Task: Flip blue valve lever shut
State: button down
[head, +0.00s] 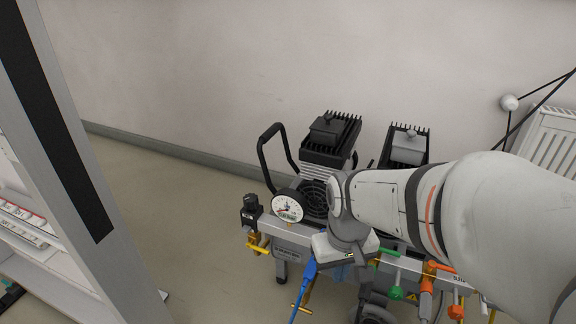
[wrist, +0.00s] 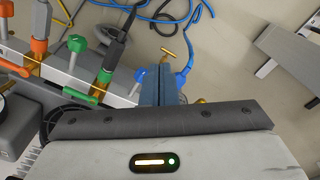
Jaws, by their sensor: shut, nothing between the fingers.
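The blue valve lever (wrist: 140,76) shows in the wrist view as a small blue part beside the left edge of my fingers. More of the blue valve is hidden behind the fingers. My gripper (wrist: 159,76) is shut and empty, with its fingers right over the valve; I cannot tell if they touch it. In the head view my gripper hides most of the blue valve. The lever's angle cannot be told.
A green lever (wrist: 76,44) and an orange lever (wrist: 38,48) stand along the manifold. A blue hose (head: 301,292) hangs beside my gripper. A white shelf (head: 60,270) stands far left.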

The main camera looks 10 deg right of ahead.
jog(key=shift+w+a+r+n+g+h+p, duration=0.4)
jog(key=shift+w+a+n+p, duration=0.3)
jog(key=shift+w+n+p, duration=1.7)
jog(key=shift+w+a+r+n+g+h+p, duration=0.35)
jog(key=shift+w+a+n+p, duration=0.6)
jog(key=shift+w+p, duration=2.7)
jog(key=shift+w+a+r+n+g+h+p, duration=0.25)
jog(key=shift+w+a+r+n+p, duration=0.25)
jog(key=shift+w+n+p, duration=2)
jog(key=shift+w+m+p, duration=0.45)
jog(key=shift+m+p, duration=0.15)
jog(key=shift+m, duration=0.05)
jog(key=b+x, duration=0.3)
jog(key=x, duration=0.7)
